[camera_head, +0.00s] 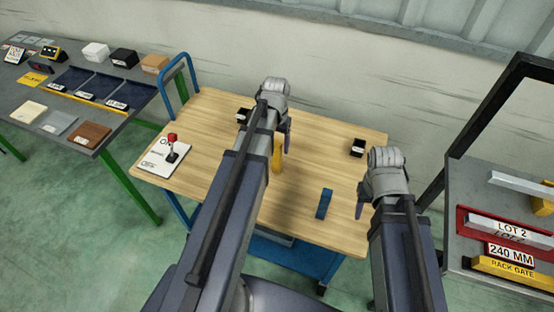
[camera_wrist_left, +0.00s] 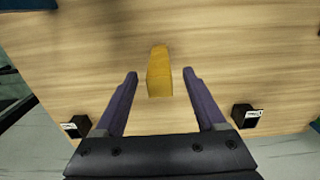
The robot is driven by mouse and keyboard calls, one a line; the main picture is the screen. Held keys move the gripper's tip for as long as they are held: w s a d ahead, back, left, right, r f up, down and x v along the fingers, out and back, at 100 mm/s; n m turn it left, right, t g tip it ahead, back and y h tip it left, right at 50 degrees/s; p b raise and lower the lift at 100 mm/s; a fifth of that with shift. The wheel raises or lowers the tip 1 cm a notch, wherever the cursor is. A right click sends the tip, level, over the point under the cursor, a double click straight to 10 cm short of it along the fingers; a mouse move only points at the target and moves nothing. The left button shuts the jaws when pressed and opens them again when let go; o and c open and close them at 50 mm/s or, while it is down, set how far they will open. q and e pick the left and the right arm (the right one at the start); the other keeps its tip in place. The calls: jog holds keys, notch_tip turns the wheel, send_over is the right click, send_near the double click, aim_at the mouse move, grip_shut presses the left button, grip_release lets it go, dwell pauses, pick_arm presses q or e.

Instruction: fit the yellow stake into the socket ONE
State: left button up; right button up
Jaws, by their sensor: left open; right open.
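In the left wrist view the yellow stake (camera_wrist_left: 159,72) lies ahead, between the lines of my open left fingers (camera_wrist_left: 160,76), with clear gaps on both sides. My left gripper (camera_head: 282,132) is above the table close to the stake, empty. Two black sockets with white labels sit toward the table's far side, one left (camera_head: 243,116) and one right (camera_head: 357,148); their labels are too small to read. My right gripper (camera_head: 362,200) is open and empty at the table's right edge.
A white board with a red-knobbed lever (camera_head: 172,148) is at the left. A grey parts bench (camera_head: 62,128) stands at far left, and a rack with a red tray (camera_head: 466,224) at right.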

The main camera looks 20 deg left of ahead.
aim_at(277, 153)
pick_arm(q)
jog(key=shift+w+f+b, duration=0.15)
jog(key=shift+f+b, duration=1.2)
jog(key=shift+w+f+b, duration=0.1)
jog(key=shift+f+b, duration=1.2)
jog(key=shift+r, duration=0.1)
jog(key=shift+c, duration=0.2)
grip_shut()
